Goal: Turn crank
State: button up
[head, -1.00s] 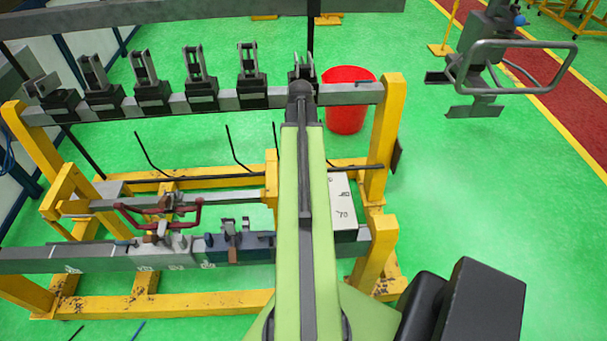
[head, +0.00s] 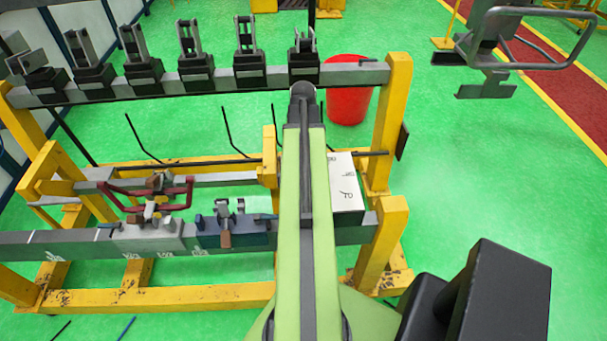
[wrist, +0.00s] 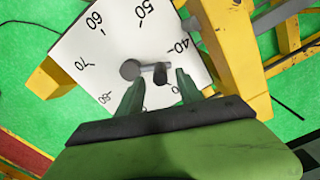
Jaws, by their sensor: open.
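The crank (wrist: 145,67) shows in the wrist view on a white dial plate (wrist: 105,60) marked with numbers such as 40, 50, 60 and 70. It has a round grey hub, a short arm and a dark knob (wrist: 160,75) at its right end. My gripper (wrist: 160,78) is open. Its two green fingers reach toward the crank, with the knob in line with the gap between the fingertips. Whether they touch it I cannot tell. In the head view the white numbered box (head: 342,180) stands just right of my arm, which hides the crank and gripper there.
A yellow frame (head: 392,130) with a grey rail carries several dark clamps (head: 190,60). A lower rail with a vise-like fixture (head: 235,228) runs left of my arm. A red bucket (head: 348,100) stands behind the frame.

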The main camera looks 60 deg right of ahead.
notch_tip(320, 180, down, 4)
jog(key=b, duration=0.3)
jog(key=shift+f, duration=0.25)
jog(key=shift+r, duration=0.1)
grip_shut()
dwell(0.9)
